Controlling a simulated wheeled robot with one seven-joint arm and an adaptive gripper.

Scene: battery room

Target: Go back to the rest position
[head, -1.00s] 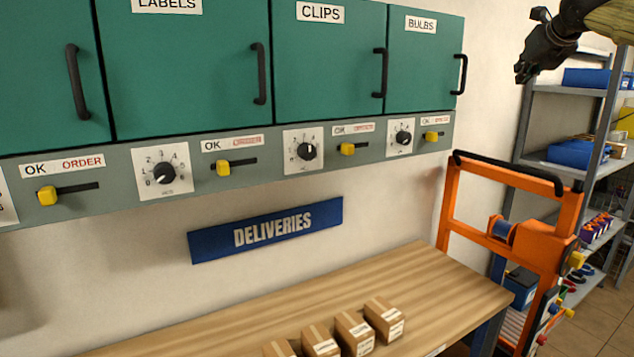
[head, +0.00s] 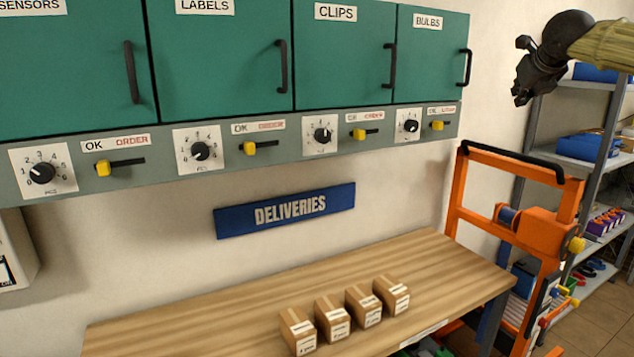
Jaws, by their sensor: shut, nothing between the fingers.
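My gripper (head: 519,92) is in the upper right of the head view, black, at the end of my arm with a yellowish sleeve. It is shut and empty, pointing down and to the left. It hangs in the air in front of the wall and the grey shelving, touching nothing that I can see. The rest of my arm runs out of the picture at the right edge.
Green cabinets (head: 343,65) with dials and yellow sliders line the wall. Below the blue DELIVERIES sign (head: 284,210), a wooden table (head: 430,270) carries several small cardboard boxes (head: 363,306). An orange lifter (head: 540,228) and grey shelving (head: 575,86) stand at the right.

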